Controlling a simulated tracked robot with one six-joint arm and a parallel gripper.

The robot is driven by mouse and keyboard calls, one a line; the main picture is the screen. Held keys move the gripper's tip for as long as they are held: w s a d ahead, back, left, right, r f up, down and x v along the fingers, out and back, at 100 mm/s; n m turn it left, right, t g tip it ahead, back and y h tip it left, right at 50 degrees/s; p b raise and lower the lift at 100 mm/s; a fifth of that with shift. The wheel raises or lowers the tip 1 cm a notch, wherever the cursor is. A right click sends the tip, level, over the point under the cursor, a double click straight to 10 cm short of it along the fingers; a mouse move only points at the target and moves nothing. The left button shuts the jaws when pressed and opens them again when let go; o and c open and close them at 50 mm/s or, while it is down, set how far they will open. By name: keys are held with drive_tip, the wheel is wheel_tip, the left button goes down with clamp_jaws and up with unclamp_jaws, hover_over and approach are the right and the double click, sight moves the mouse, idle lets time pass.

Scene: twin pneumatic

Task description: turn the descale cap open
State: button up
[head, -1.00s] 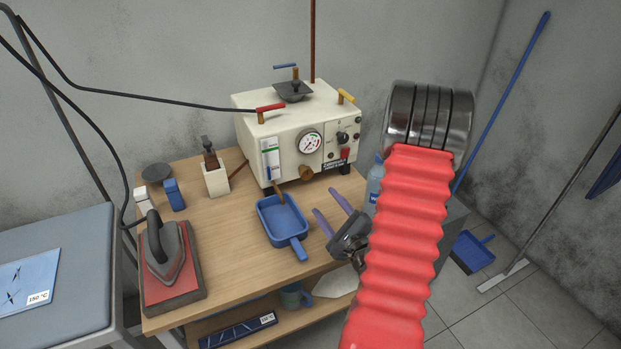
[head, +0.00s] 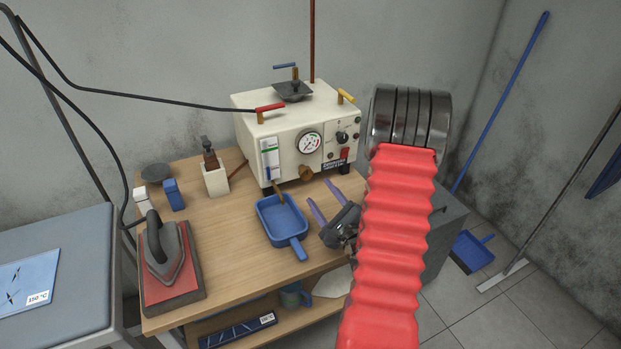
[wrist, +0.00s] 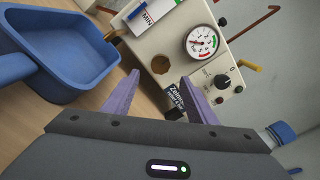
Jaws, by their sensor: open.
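A round brass cap (head: 306,173) sits low on the front of the cream boiler (head: 262,140); I take it for the descale cap. In the wrist view the cap (wrist: 160,64) shows beyond and between my fingertips. My gripper (head: 318,191) is open and empty, its two purple fingers pointing at the boiler front from the near right. In the wrist view my gripper (wrist: 160,76) has clear space between its fingers, apart from the cap. The right finger overlaps the boiler's label in that view.
A blue tray (head: 301,252) stands on the wooden table (head: 225,255) left of my gripper. A gauge (head: 309,143) and dark knob (head: 341,137) are above the cap. A blue-capped bottle (wrist: 283,132) is at right in the wrist view. An iron (head: 165,252) stands far left.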

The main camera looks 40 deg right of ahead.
sight(307, 176)
drive_tip(key=x, duration=0.9)
drive_tip(key=shift+c, duration=0.3)
